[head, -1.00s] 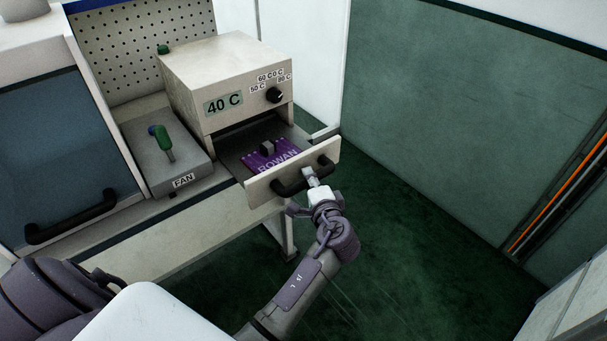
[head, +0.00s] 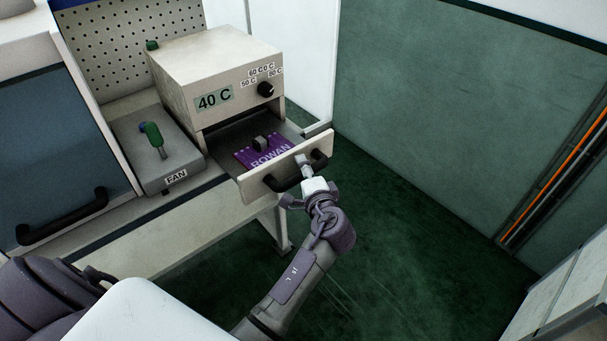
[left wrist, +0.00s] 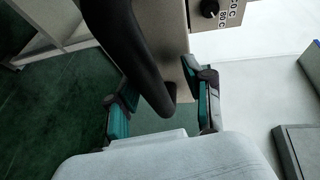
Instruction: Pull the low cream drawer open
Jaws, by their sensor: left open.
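The low cream drawer (head: 258,184) stands pulled out below the cream 40 C box (head: 180,97). Its tray holds a purple board (head: 250,158) marked ROWAN with a dark block on top. A black bar handle (head: 281,185) is on the drawer front, and it also shows large in the left wrist view (left wrist: 138,62). My left gripper (head: 298,182) is at this handle. In the left wrist view the fingers (left wrist: 155,88) are apart, one on each side of the handle's end. Whether they touch it I cannot tell. My right gripper is not in view.
A grey FAN box (head: 140,170) with a green lever stands left of the drawer. Farther left is a dark panel with a black handle (head: 62,220). A green wall (head: 450,120) stands to the right. The green floor (head: 400,230) before the drawer looks clear.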

